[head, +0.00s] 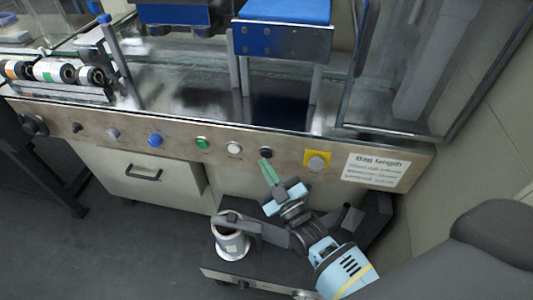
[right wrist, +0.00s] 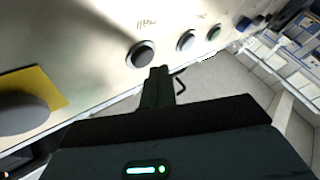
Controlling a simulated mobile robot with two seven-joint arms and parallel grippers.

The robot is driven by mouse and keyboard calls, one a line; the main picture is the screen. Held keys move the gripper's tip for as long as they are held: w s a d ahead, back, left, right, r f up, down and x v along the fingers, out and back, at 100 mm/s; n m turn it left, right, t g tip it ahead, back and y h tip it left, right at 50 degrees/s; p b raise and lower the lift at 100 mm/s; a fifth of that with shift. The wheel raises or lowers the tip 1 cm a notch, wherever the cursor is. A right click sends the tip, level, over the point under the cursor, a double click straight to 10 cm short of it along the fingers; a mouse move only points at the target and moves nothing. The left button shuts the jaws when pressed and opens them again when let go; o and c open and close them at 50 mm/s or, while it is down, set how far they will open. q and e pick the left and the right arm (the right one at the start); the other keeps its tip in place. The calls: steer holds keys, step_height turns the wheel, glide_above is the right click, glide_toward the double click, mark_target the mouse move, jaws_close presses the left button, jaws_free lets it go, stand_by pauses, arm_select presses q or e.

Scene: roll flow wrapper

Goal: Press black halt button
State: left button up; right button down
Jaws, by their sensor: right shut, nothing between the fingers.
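The black halt button (head: 266,153) sits on the machine's front panel, between a white button and a yellow-plated knob. It also shows in the right wrist view (right wrist: 140,54) as a dark round cap in a grey ring, with small unclear lettering beside it. My right gripper (head: 266,164) is shut and empty, its green-looking fingers pointing up at the panel just below the black button. In the right wrist view the shut fingertips (right wrist: 158,70) appear close beside the button's edge; I cannot tell whether they touch it. My left gripper is not in view.
The white button (head: 234,148), green button (head: 202,143) and blue button (head: 155,140) line the panel to the left. The yellow-plated knob (head: 317,160) and a bag-length label (head: 375,170) are to the right. A drawer (head: 140,175) is below.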

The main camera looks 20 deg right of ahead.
steer(key=s+a+p, duration=0.1)
steer(key=s, duration=0.1)
steer(key=s+a, duration=0.2)
steer(key=shift+s+p, duration=0.1)
steer(key=shift+p, duration=0.25)
stand_by(0.9)
